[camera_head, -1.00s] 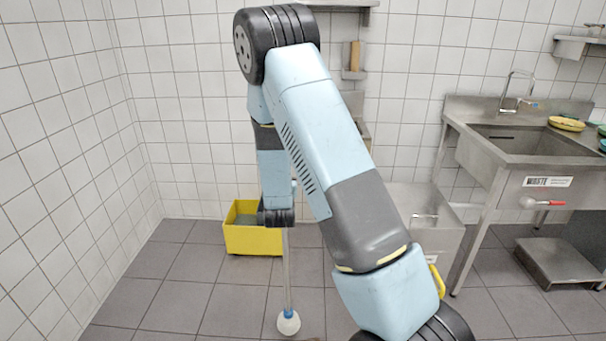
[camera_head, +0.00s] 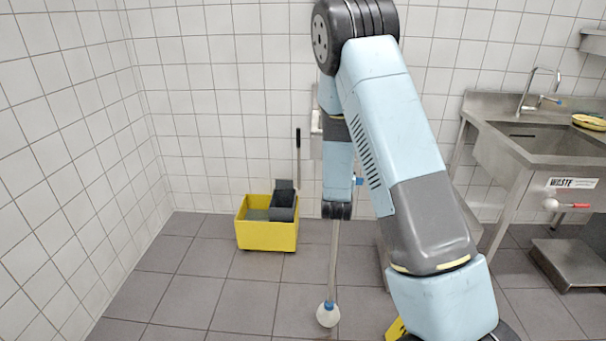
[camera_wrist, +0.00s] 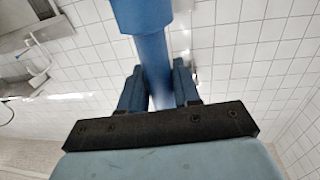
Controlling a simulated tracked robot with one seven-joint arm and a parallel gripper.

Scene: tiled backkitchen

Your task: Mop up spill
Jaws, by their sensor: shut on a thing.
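A mop (camera_head: 332,260) with a grey handle, a blue collar and a white head hangs nearly upright below my arm in the head view. Its white head (camera_head: 328,315) is at or just above the floor; I cannot tell whether it touches. In the wrist view my gripper (camera_wrist: 160,92) is shut on the blue upper part of the handle (camera_wrist: 152,52). A yellow mop bucket (camera_head: 266,236) with a dark wringer (camera_head: 284,199) and an upright black lever stands on the floor by the back wall, left of the mop. I see no clear spill.
A steel sink (camera_head: 550,143) stands at the right, with a low steel shelf (camera_head: 570,262) under it. A yellow object (camera_head: 396,330) shows at the bottom, partly behind my arm. Tiled floor (camera_head: 205,300) is clear at the left and centre.

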